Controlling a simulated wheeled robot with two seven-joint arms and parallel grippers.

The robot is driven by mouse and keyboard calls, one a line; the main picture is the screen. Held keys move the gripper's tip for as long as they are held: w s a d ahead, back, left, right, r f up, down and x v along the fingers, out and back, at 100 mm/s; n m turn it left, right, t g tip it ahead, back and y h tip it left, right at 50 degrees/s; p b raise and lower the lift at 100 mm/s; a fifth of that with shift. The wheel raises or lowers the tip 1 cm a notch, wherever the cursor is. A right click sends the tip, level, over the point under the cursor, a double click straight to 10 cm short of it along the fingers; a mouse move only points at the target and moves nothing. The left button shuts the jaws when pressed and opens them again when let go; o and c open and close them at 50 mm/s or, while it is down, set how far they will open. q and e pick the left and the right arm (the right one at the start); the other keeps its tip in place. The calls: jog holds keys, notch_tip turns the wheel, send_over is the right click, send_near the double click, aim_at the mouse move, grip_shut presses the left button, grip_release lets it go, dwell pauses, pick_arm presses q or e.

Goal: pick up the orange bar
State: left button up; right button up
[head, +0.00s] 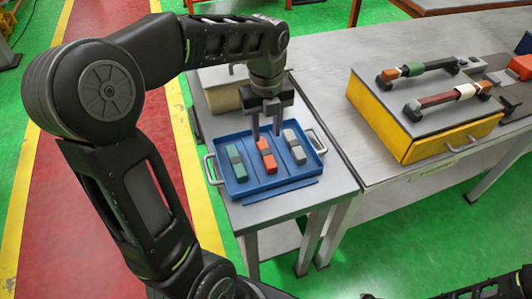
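The orange bar (269,163) lies in the middle compartment of a blue tray (281,184), with a greyish band around its middle. My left gripper (266,135) points down over the tray, at the far end of the orange bar. Its two thin fingers are spread apart with a gap between them, and nothing is seen held. I cannot tell whether the fingertips are level with the bar or above it. My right gripper is not seen; only dark arm parts show at the bottom right edge.
A green bar (238,166) lies left of the orange bar and a grey bar (294,146) right of it. A beige box (224,96) stands behind the tray. A yellow case (424,138) with handles sits on the grey table (341,66) to the right.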

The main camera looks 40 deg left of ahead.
aim_at(266, 152)
pick_arm(q)
jog(key=shift+f, duration=1.05)
jog(key=shift+s+f+p, duration=0.15)
jog(key=shift+f+p, duration=0.3)
jog(key=shift+f, duration=2.2)
jog(key=shift+c, duration=0.2)
grip_shut()
